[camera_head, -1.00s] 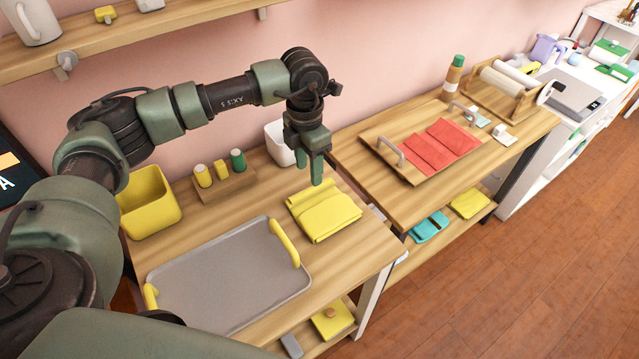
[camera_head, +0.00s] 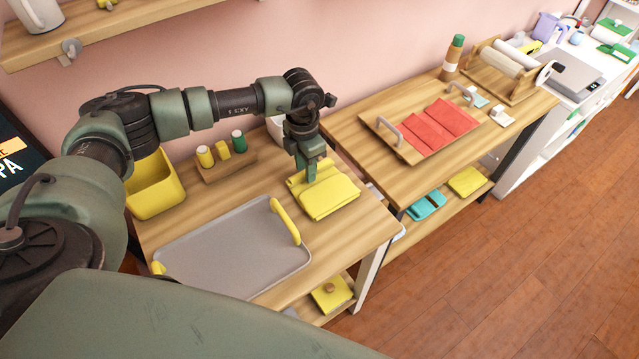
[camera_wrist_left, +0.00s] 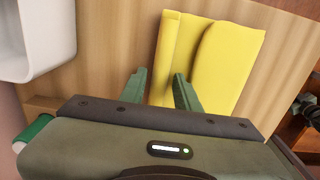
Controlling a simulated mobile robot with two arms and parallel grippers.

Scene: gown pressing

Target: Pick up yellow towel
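The folded yellow towel (camera_head: 328,197) lies on the wooden table, to the right of the grey tray. My left gripper (camera_head: 311,178) points down at the towel's back left part, its fingertips at or just above the cloth. In the left wrist view the fingers (camera_wrist_left: 158,90) are apart, with one over the towel (camera_wrist_left: 215,65) and the other over bare wood beside its edge. Nothing is held between them. Contact with the cloth cannot be told. My right gripper is in neither view.
A grey tray (camera_head: 225,262) with yellow handles fills the table's front. A yellow bin (camera_head: 157,190), a wooden holder (camera_head: 226,166) with small bottles and a white container (camera_wrist_left: 38,38) stand behind. A board with red cloths (camera_head: 428,132) lies on the table at right.

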